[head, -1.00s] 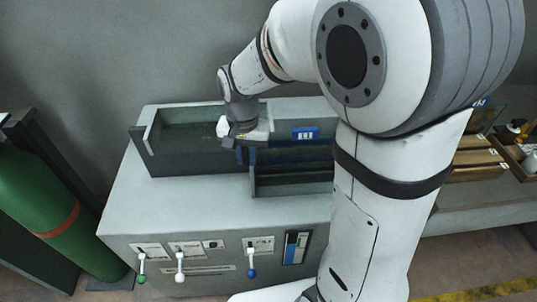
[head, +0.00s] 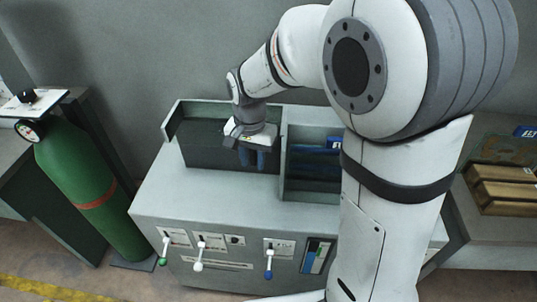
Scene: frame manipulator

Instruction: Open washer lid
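The washer seems to be the grey bench-like unit (head: 165,205) with two open-topped dark basins on its top. The left basin (head: 180,113) has a raised rim; the right basin (head: 310,190) stands beside it and holds something blue. I cannot make out which part is the lid. My gripper (head: 253,160) points down at the right part of the left basin, close to the divide between the basins.
Green-, white- and blue-tipped levers (head: 199,252) hang on the unit's front. A green gas cylinder (head: 80,185) stands on the left. Wooden blocks (head: 500,190) lie on a bench at the right. My arm hides the unit's right part.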

